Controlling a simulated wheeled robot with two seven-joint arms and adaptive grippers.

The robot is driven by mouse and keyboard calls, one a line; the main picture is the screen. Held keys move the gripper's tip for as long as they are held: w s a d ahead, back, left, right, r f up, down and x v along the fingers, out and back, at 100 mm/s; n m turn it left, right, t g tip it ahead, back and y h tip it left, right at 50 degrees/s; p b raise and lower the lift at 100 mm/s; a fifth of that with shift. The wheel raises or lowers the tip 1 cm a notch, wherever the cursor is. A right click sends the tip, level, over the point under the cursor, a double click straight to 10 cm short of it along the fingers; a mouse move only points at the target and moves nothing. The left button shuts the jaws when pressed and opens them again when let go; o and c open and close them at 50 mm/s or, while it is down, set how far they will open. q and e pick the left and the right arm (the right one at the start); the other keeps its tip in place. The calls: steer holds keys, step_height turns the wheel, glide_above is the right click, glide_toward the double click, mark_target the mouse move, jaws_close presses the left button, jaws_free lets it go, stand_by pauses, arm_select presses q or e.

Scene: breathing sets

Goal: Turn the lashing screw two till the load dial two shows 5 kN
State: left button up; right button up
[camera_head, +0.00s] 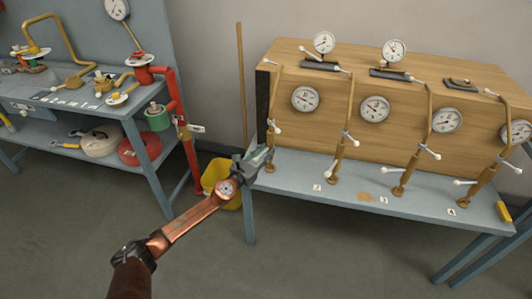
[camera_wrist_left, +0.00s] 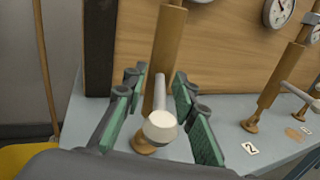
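Several brass lashing screws with white-ended handles stand along a grey bench against a wooden crate. My left gripper (camera_head: 258,160) is at the leftmost screw. In the left wrist view its green-padded fingers (camera_wrist_left: 157,105) are apart, with the white-knobbed handle (camera_wrist_left: 160,125) between them. A tag reading 2 (camera_wrist_left: 249,148) lies just left of the second screw's foot; that screw, lashing screw two (camera_head: 341,148), is to the right of my gripper. Round dials hang on the crate; the second from the left, apparently load dial two (camera_head: 375,109), is too small to read. My right gripper is not in view.
The grey bench (camera_head: 360,196) has free room at its front edge. A yellow bucket (camera_head: 222,178) stands on the floor behind my left arm. Another bench (camera_head: 75,98) with red pipework (camera_head: 190,150) is at the left. Two gauges sit on the crate top (camera_head: 420,63).

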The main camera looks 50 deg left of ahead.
arm_select(q)
steer(key=shift+c, duration=0.3)
steer(key=shift+r, duration=0.1)
jaws_close()
steer(key=shift+s, duration=0.1)
